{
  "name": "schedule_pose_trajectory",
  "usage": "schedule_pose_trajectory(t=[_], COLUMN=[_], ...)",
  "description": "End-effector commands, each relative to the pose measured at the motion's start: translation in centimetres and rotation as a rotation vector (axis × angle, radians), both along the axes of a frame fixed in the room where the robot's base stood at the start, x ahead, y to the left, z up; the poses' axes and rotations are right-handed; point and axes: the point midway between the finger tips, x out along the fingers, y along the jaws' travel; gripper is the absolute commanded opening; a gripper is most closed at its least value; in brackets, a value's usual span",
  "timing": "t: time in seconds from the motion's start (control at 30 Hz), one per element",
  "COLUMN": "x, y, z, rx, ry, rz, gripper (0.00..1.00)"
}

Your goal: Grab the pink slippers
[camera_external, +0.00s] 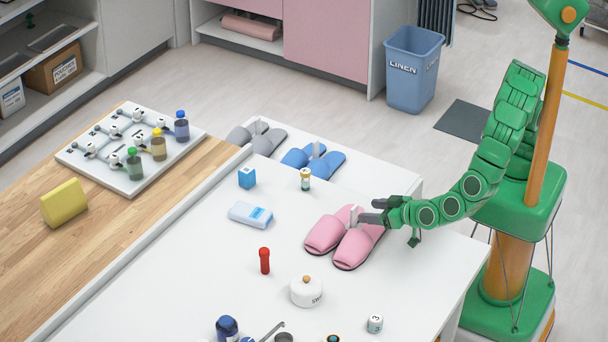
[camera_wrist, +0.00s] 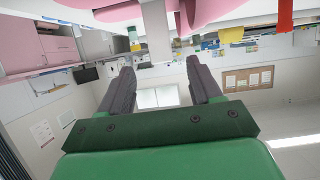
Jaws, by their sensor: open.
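A pair of pink slippers, a left one (camera_external: 324,234) and a right one (camera_external: 354,250), lies side by side on the white table (camera_external: 200,290). A small white upright piece (camera_external: 353,215) stands between them at their far end. My gripper (camera_external: 369,211) is open and empty, with its dark fingers at the far right end of the pair, close to the right slipper. Whether a finger touches it cannot be told. In the wrist view, my gripper (camera_wrist: 160,65) shows spread fingers, and part of a pink slipper (camera_wrist: 205,10) shows at the top edge, beyond the fingertips.
Grey slippers (camera_external: 256,137) and blue slippers (camera_external: 314,160) lie on a lower white surface behind. The table's right corner is clear.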

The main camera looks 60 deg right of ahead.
Motion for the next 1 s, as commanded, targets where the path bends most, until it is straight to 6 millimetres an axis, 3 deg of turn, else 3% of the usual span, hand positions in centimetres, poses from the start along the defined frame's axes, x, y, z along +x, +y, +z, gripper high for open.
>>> schedule_pose_trajectory(t=[0.6, 1.0], x=[4.2, 4.9], y=[0.0, 0.0], z=[-1.6, -2.0], rx=[0.001, 0.000], ry=[0.000, 0.002], rz=[-0.001, 0.001], gripper=[0.64, 0.64])
